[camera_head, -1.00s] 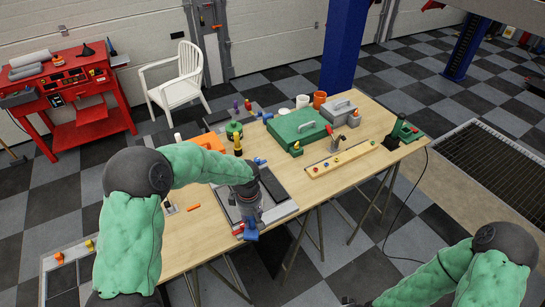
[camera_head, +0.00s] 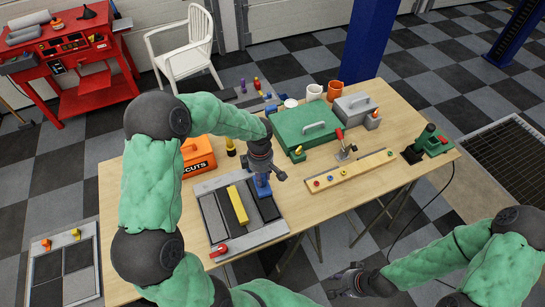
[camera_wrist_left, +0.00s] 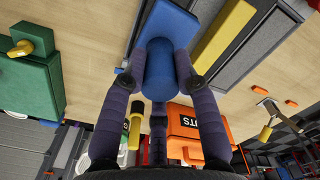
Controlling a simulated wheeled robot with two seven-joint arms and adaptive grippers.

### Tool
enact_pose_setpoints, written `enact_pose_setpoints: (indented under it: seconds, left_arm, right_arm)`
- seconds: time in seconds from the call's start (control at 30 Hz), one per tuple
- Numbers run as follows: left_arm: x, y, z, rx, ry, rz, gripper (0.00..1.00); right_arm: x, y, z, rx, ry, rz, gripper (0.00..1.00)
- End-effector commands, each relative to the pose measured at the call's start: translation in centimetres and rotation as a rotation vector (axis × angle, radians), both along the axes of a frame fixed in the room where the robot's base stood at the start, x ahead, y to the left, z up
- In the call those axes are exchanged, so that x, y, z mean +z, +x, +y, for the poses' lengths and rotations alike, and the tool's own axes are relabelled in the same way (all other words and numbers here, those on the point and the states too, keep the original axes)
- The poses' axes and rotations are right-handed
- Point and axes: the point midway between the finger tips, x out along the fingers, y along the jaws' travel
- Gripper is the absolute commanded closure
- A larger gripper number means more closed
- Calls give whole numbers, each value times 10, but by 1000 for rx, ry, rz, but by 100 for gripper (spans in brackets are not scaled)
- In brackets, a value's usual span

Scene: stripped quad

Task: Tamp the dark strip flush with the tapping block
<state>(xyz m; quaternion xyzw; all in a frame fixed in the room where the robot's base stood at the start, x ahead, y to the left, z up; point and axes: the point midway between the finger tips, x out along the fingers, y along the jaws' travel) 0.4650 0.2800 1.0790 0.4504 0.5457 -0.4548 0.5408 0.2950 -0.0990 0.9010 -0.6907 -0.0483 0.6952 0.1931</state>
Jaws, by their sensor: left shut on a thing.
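My left gripper (camera_head: 263,176) is shut on the blue tapping block (camera_wrist_left: 159,72), gripping its rounded handle. The block also shows in the head view (camera_head: 262,188), at the right back part of a grey framed tray (camera_head: 258,238). Whether it touches the tray is unclear. Dark strips (camera_head: 214,218) lie side by side in the tray, with a yellow bar (camera_head: 237,205) along them. The bar also shows in the left wrist view (camera_wrist_left: 222,40). I cannot tell whether any dark strip stands proud. My right gripper (camera_head: 345,283) is empty, low in front of the table; its fingers are unclear.
An orange box (camera_head: 197,156) stands left of my left gripper. A green case (camera_head: 308,127), grey case (camera_head: 354,106) and wooden rail with knobs (camera_head: 350,172) are to the right. The tray's front has a red handle (camera_head: 219,250). The table's right front is clear.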

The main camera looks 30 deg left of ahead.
Motion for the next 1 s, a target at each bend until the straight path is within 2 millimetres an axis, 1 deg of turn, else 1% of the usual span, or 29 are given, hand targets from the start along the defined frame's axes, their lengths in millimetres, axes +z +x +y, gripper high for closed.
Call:
enact_pose_setpoints:
  seconds: [0.13, 0.27, 0.47, 0.73, 0.87, 1.0]
  left_arm:
    - [-1, 0, 0, 0, 0, 0, 96]
    - [-6, 0, 0, 0, 0, 0, 96]
    - [-21, 0, 0, -1, 0, -1, 96]
    - [-46, 0, 0, -1, 0, 0, 96]
    - [-53, 0, 0, -1, 0, -1, 96]
    - [-55, 0, 0, -1, 0, -1, 96]
  right_arm:
    - [0, -2, 0, 2, 1, 5, 60]
    - [-3, -2, 0, 1, 1, 4, 60]
    - [-11, -2, 0, 1, 1, 4, 60]
    - [-22, -2, 0, 1, 1, 3, 60]
    - [-25, -2, 0, 1, 1, 3, 60]
    - [-25, -2, 0, 1, 1, 3, 60]
